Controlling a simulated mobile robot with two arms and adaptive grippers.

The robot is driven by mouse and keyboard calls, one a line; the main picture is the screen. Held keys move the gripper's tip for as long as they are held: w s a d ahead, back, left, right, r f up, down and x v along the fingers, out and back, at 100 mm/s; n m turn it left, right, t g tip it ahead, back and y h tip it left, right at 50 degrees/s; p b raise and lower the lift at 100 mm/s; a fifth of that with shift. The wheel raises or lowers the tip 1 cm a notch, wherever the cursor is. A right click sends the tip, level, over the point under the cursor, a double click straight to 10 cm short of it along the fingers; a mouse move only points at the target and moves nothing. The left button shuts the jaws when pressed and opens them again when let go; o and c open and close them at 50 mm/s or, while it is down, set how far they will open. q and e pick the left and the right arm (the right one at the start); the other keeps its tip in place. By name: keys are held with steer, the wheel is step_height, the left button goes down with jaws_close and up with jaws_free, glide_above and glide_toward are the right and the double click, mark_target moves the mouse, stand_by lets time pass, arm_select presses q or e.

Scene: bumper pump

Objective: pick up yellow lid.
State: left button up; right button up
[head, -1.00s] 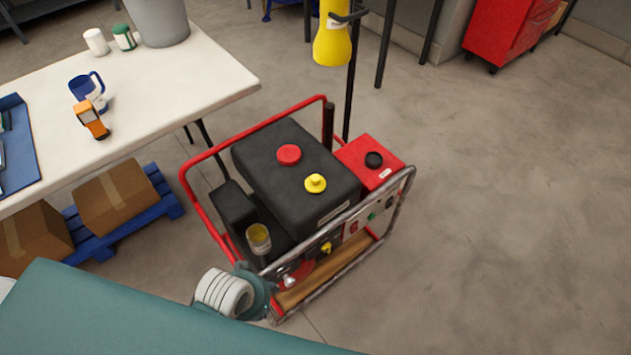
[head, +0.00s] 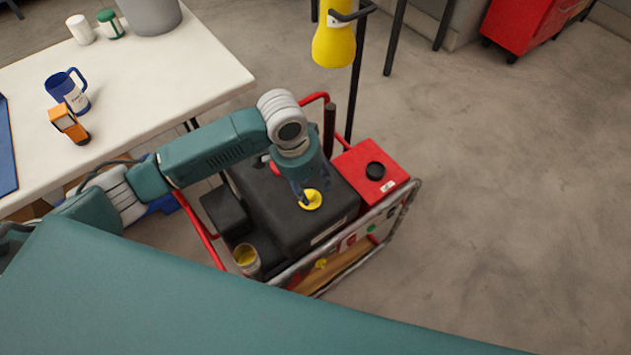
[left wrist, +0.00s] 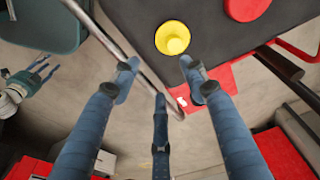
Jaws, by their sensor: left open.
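The yellow lid (head: 311,201) is a round cap with a raised knob on top of the black tank (head: 290,222) of the red-framed generator. My left gripper (head: 311,190) is above the lid, pointing down, with its fingers spread and empty. In the left wrist view the lid (left wrist: 172,38) lies beyond the fingertips, towards the top of the picture and outside the space between the fingers. Whether any finger touches it is not clear. My right gripper (left wrist: 40,72) shows small at the left of the left wrist view, its fingers apart and empty.
A red cap (left wrist: 245,6) sits on the tank near the yellow lid. A metal frame bar (head: 350,240) runs along the tank's near side. An open yellowish jar (head: 246,258) stands at the left front. The white table (head: 170,90) is behind left. The floor at right is clear.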

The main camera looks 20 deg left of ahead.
arm_select(q)
steer(key=w+a+r, duration=0.1)
steer(key=w+a, duration=0.1)
glide_above(310, 194)
steer(key=s, duration=0.1)
steer(key=shift+y, duration=0.3)
steer(key=f, duration=0.4)
steer(key=shift+a+f, duration=0.1)
steer(key=shift+a, duration=0.15)
steer(key=shift+w+f, duration=0.1)
steer(key=shift+f, duration=0.1)
steer(key=f, duration=0.4)
steer(key=shift+w+d+f, duration=0.1)
steer(key=shift+w+f, duration=0.05)
steer(key=shift+w, duration=0.1)
steer(key=shift+w+f, duration=0.1)
steer(key=shift+f, duration=0.35)
arm_select(e)
steer(key=shift+w+d+r, duration=0.1)
steer(key=shift+w+r, duration=0.1)
steer(key=shift+w, duration=0.2)
arm_select(q)
steer(key=c, duration=1)
arm_select(e)
steer(key=shift+s, duration=0.4)
